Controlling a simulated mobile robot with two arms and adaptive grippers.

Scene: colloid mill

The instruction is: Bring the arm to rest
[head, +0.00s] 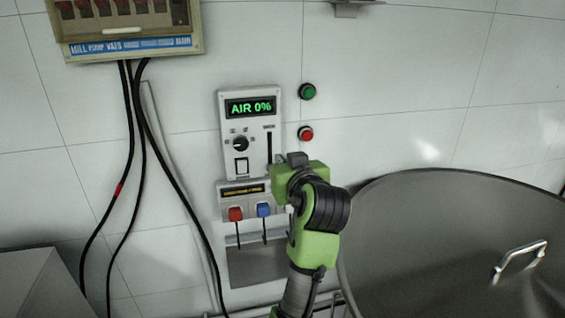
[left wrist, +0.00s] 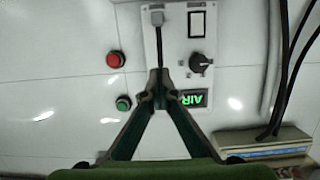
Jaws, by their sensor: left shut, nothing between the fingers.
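My left gripper (head: 300,172) is in front of the wall, just right of the lower part of the white control panel (head: 232,160); my arm hides its fingertips in the head view. In the left wrist view the two fingers (left wrist: 158,80) meet at their tips, shut and empty. The upside-down panel (left wrist: 178,62) lies beyond them. The slider knob (left wrist: 157,18) is at the slot end away from the display, apart from the fingertips in the picture. The green display (head: 249,107) reads AIR 0%. My right gripper is in neither view.
A green button (head: 308,91) and a red button (head: 306,134) are right of the panel. Below it are a red plug (head: 236,214) and a blue plug (head: 263,210). A large grey metal vessel (head: 440,225) stands at right. Black cables (head: 133,130) hang from a wall box (head: 130,48).

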